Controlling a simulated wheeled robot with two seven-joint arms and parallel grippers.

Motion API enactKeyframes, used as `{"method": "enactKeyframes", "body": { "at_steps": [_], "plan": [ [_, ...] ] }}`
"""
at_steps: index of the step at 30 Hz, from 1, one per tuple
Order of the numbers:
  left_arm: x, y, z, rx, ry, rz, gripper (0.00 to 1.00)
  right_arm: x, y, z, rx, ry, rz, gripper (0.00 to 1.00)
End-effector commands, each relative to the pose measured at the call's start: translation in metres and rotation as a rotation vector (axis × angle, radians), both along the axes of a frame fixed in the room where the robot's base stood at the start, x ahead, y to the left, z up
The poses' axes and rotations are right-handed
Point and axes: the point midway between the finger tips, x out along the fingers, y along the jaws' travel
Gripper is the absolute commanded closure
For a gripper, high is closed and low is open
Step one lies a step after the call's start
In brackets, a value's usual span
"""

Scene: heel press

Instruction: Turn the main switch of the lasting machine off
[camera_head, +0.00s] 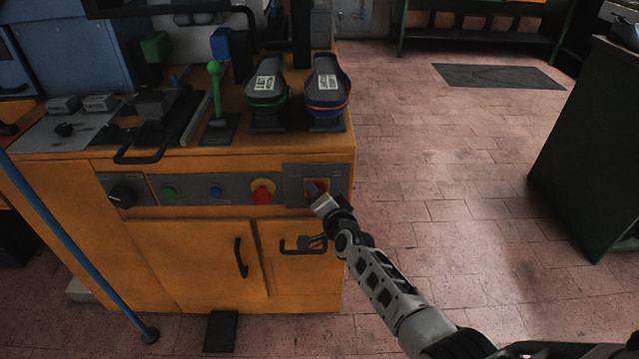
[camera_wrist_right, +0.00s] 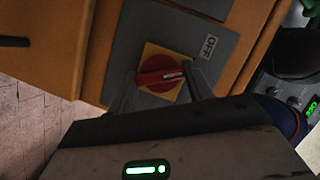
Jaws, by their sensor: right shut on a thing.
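The main switch is a red rotary knob (camera_wrist_right: 152,80) on a yellow square plate on a grey panel, low between the fingers in the right wrist view. A pale bar on the knob points to the right in that view. A label reading OFF (camera_wrist_right: 209,46) is up and right of it. In the head view the main switch (camera_head: 323,186) is at the right end of the machine's front panel, partly hidden by my right gripper (camera_head: 318,197). My right gripper is shut on the knob, one finger on each side. My left gripper is not in view.
A red button on yellow (camera_head: 262,191), a blue button (camera_head: 215,191), a green button (camera_head: 168,191) and a black dial (camera_head: 122,196) sit left along the panel. A cabinet door with a black handle (camera_head: 241,258) is below. Open tiled floor lies to the right.

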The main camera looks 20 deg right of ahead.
Motion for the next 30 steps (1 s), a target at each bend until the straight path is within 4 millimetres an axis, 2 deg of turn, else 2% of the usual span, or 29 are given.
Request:
{"method": "enactKeyframes", "body": {
  "at_steps": [2, 12, 30],
  "plan": [
    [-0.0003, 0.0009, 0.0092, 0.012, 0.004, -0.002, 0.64, -0.0007, 0.0010, 0.0040, -0.048, 0.019, -0.001, 0.72],
    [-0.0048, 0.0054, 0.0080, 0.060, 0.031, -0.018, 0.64, -0.0005, 0.0010, 0.0015, -0.196, 0.060, 0.000, 0.72],
    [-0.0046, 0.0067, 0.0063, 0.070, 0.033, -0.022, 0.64, -0.0001, 0.0006, 0.0000, -0.231, 0.066, 0.000, 0.72]
  ]
}}
